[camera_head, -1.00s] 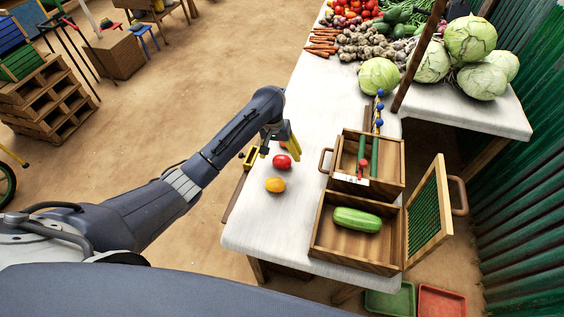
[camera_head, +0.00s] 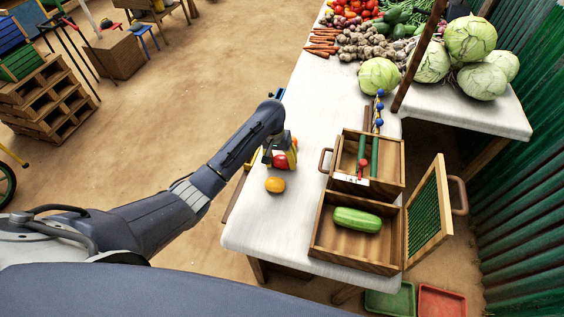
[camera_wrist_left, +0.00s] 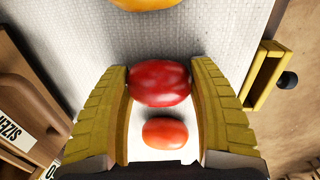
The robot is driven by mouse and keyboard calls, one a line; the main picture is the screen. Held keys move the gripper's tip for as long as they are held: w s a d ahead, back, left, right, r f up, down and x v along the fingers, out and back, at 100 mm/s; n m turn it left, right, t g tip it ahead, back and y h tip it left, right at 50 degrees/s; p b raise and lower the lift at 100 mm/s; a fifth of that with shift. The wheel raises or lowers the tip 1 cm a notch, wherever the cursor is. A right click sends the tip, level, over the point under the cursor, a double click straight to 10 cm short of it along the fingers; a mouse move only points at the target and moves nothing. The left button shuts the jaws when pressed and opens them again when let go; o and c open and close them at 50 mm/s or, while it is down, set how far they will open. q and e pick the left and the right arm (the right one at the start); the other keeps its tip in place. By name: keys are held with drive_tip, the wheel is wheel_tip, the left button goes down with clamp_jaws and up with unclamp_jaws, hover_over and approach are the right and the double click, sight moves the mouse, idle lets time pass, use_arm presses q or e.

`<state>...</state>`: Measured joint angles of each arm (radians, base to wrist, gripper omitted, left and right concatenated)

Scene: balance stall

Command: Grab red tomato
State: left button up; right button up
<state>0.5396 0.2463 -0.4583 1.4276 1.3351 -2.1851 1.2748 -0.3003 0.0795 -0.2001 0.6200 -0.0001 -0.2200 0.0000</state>
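The red tomato (camera_head: 281,161) lies on the white table, partly hidden by my left gripper (camera_head: 283,158). In the left wrist view the red tomato (camera_wrist_left: 160,83) sits between the tips of the yellow fingers of my left gripper (camera_wrist_left: 160,80). The fingers stand apart on either side of it, very close to its sides; whether they touch it I cannot tell. A smaller orange-red tomato (camera_wrist_left: 165,133) lies beside it, deeper between the fingers in that view. My right gripper is not in view.
A yellow-orange tomato (camera_head: 275,185) lies nearer on the table; it also shows in the left wrist view (camera_wrist_left: 146,3). A wooden box (camera_head: 318,240) with a green cucumber (camera_head: 357,219) stands to the right. Cabbages and other vegetables fill the far end.

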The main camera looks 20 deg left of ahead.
use_arm(q)
drive_tip(key=c, duration=0.7)
drive_tip(key=shift+r, duration=0.1)
